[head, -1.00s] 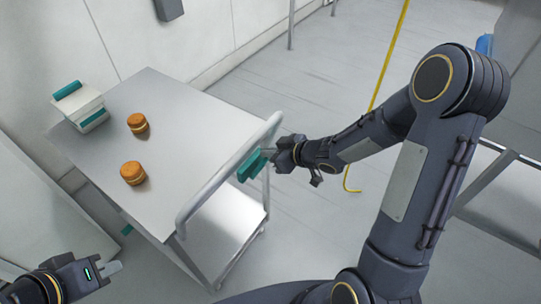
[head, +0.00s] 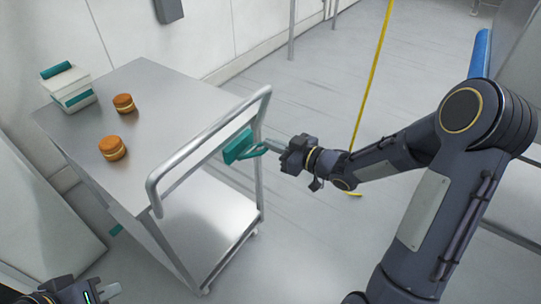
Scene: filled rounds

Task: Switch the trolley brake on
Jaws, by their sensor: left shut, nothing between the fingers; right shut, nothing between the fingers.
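The trolley (head: 185,90) is a grey metal cart with a flat top, a lower shelf and a tubular push handle (head: 205,133) on its right side. A teal block (head: 237,147) sits by the handle, with a thin teal lever (head: 254,152) reaching out to the right; I take this to be the brake. My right gripper (head: 271,146) is shut and empty, its fingertips at the lever's outer end; I cannot tell whether they touch. My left gripper (head: 110,291) is shut and empty at the bottom left, away from the trolley.
Two orange-brown round pastries (head: 113,148) and a white-and-teal box (head: 70,88) stand on the trolley top. A yellow line (head: 371,90) hangs or lies beyond my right arm. A wall runs behind. The floor right of the trolley is clear.

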